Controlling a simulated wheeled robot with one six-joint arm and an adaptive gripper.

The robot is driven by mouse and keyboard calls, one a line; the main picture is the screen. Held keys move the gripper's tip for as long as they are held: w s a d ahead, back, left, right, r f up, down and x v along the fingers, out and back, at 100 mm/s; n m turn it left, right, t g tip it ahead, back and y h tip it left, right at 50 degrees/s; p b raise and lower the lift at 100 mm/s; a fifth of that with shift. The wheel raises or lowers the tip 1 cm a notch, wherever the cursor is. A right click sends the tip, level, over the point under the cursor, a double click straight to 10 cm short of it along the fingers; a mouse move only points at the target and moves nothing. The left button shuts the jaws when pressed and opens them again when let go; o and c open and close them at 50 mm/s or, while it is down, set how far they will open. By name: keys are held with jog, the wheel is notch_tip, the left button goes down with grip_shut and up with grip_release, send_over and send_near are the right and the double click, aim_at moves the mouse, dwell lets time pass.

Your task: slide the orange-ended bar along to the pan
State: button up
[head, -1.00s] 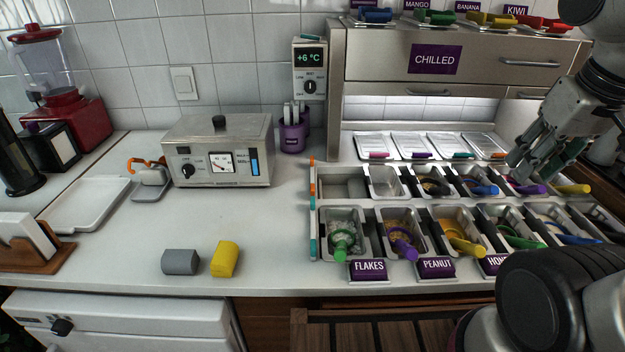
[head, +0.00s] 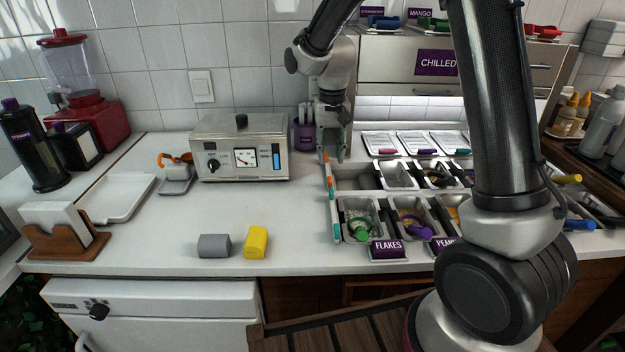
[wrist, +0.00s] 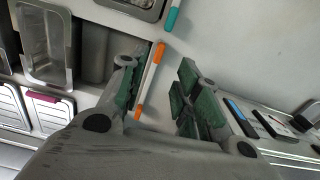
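The orange-ended bar (head: 331,187) stands at the left end of the back row of the topping rack. Its orange edge (wrist: 149,80) shows between my fingers in the wrist view. The nearest steel pan (head: 397,175) sits to its right across an empty gap; in the wrist view the pan (wrist: 46,48) is at upper left, apart from the bar. My gripper (head: 334,150) points down over the back part of the bar. In the wrist view my gripper (wrist: 158,76) is open, one finger on each side of the bar. Whether either finger touches it I cannot tell.
A teal-ended bar (head: 336,228) stands in line in the front row, beside the flakes pan. A steel warmer (head: 240,150) and purple holder (head: 303,137) stand close left of my gripper. Grey (head: 214,246) and yellow (head: 256,242) blocks lie on clear counter at front.

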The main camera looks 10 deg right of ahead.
aim_at(330, 179)
jog(key=shift+d+f, duration=0.1)
jog(key=shift+f, duration=0.25)
notch_tip(330, 179, down, 7)
jog(key=shift+f, duration=0.15)
grip_shut()
